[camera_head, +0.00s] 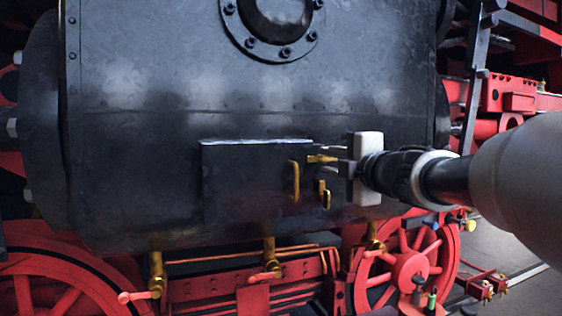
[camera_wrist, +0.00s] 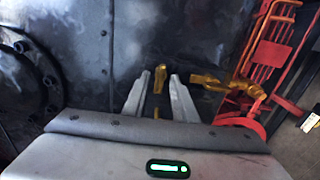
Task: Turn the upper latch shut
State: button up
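The upper latch (camera_head: 321,158) is a small brass bar at the upper right edge of a dark hatch door (camera_head: 240,185) on the black cylinder. It lies roughly level, its left end reaching the door's edge. My gripper (camera_head: 325,158) comes from the right, with its fingers apart above and below the latch. In the wrist view the upper latch (camera_wrist: 159,80) shows between the fingertips of my gripper (camera_wrist: 160,78), with gaps visible on both sides. The lower latch (camera_head: 324,194) hangs below, pointing down. The upper latch's right end is partly hidden by my fingers.
A brass handle (camera_head: 294,181) stands on the door just left of the latches. Brass drain cocks (camera_head: 269,258) and copper pipes run below the cylinder. Red wheels (camera_head: 405,265) stand lower right. A round bolted flange (camera_head: 275,20) is above.

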jog(key=shift+s, duration=0.1)
jog(key=p+v, duration=0.1)
jog(key=v, duration=1.6)
jog(key=shift+p, duration=0.35)
jog(key=shift+r, duration=0.1)
jog(key=d+r+m+t+h+p, duration=0.1)
jog(key=d+r+m+h+p, duration=0.3)
jog(key=m, duration=0.3)
notch_tip(320, 180, down, 6)
jog(key=s+d+m+g+h+p, duration=0.25)
jog(key=m+g+h, duration=0.2)
jog(key=m, duration=0.45)
jog(key=s+a+f+m+g+y+p, duration=0.3)
jog(key=s+a+f+g, duration=0.5)
jog(key=s+a+f, duration=0.4)
notch_tip(320, 180, down, 3)
jog(key=s+m+p, duration=0.1)
jog(key=s+m, duration=0.1)
jog(key=shift+m, duration=0.4)
jog(key=shift+d+r, duration=0.1)
